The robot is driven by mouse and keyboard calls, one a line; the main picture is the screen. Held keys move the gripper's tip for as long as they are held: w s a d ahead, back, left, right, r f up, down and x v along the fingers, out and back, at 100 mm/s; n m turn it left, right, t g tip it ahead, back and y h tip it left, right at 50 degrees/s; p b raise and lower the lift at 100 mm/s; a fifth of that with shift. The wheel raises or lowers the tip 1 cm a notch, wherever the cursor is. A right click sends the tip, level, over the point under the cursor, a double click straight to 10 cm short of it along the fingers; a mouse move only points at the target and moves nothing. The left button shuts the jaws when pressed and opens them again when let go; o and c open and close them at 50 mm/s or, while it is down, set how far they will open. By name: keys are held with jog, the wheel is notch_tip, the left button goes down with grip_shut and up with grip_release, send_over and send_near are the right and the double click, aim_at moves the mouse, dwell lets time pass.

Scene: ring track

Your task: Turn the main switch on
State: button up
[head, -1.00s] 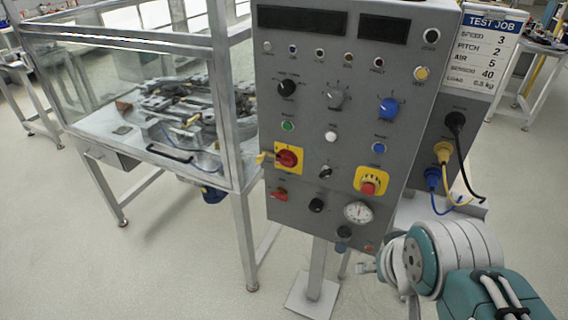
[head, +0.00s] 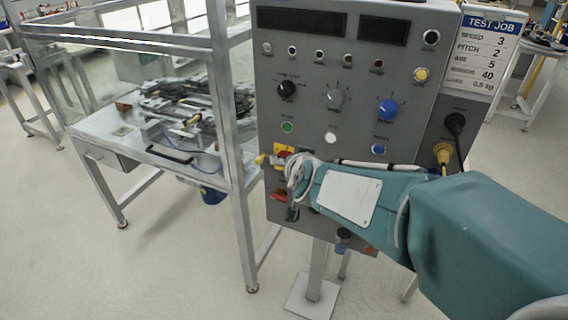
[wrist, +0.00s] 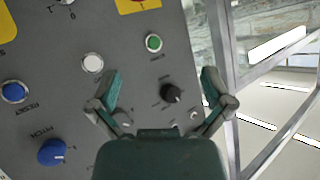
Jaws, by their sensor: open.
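The main switch (head: 282,150), a red rotary knob on a yellow plate, is at the lower left of the grey control panel (head: 350,65). My fingertips cannot be made out in the head view.
A white button (wrist: 92,63), a blue button (wrist: 14,92) and a blue knob (wrist: 52,152) are nearby on the panel. A clear-walled machine enclosure (head: 228,100) stands left of the panel. Both displays (head: 314,25) are dark. My arm hides the emergency stop and gauge.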

jog(key=w+a+f+m+t+h, duration=0.2)
jog(key=w+a+f+t+h, duration=0.15)
jog(key=w+f, duration=0.3)
notch_tip(320, 180, down, 8)
jog(key=a+m+h, duration=0.2)
jog(key=a+h, duration=0.1)
jog(key=h, duration=0.4)
jog(key=x, duration=1.1)
jog(key=shift+w, duration=0.2)
jog(key=shift+r, duration=0.1)
jog(key=c, duration=1)
